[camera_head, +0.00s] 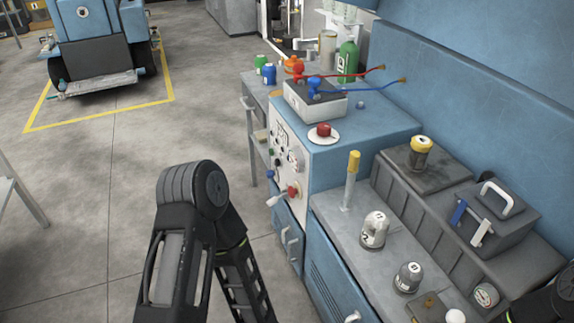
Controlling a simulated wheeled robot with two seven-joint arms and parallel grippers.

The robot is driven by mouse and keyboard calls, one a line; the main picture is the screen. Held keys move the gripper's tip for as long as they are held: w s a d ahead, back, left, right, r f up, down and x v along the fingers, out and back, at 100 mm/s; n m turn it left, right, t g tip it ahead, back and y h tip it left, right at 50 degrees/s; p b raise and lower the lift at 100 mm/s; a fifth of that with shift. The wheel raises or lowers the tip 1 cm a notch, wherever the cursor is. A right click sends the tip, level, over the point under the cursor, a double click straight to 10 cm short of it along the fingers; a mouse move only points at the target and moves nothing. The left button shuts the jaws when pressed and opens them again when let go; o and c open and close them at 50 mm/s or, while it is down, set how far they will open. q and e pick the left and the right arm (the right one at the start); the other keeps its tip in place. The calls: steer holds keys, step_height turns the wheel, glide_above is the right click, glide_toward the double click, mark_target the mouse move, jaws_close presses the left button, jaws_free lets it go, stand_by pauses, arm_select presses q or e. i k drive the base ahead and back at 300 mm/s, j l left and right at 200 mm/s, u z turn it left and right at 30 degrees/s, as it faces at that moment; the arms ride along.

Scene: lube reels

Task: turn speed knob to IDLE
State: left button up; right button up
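The control panel (284,165) is the pale front face of the blue cabinet in the middle of the view. It carries several small knobs and buttons, including a round light knob (296,160) and a red knob (293,191) on the right side. The labels are too small to read, so I cannot tell which is the speed knob or where it points. A dark arm of mine stands left of the panel, apart from it in the picture, and bends down out of frame. Part of another shows at the bottom right corner. Neither gripper's fingertips are visible.
A red mushroom button (323,130) and a grey battery box (316,98) with red and blue clamps sit on the cabinet top. A lower bench (335,228) holds a yellow-topped lever (351,178) and numbered grey knobs (374,229). Open floor lies left.

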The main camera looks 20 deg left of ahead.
mark_target(270, 173)
steer(key=i+j, duration=0.15)
steer(key=j, duration=0.2)
steer(key=i+j+z, duration=0.1)
steer(key=j, duration=0.25)
steer(key=i+j, duration=0.4)
steer(key=j, duration=0.3)
steer(key=i+j+z, duration=0.1)
steer(key=j, duration=0.25)
steer(key=i+j, duration=0.2)
steer(key=j, duration=0.15)
steer(key=z, duration=0.05)
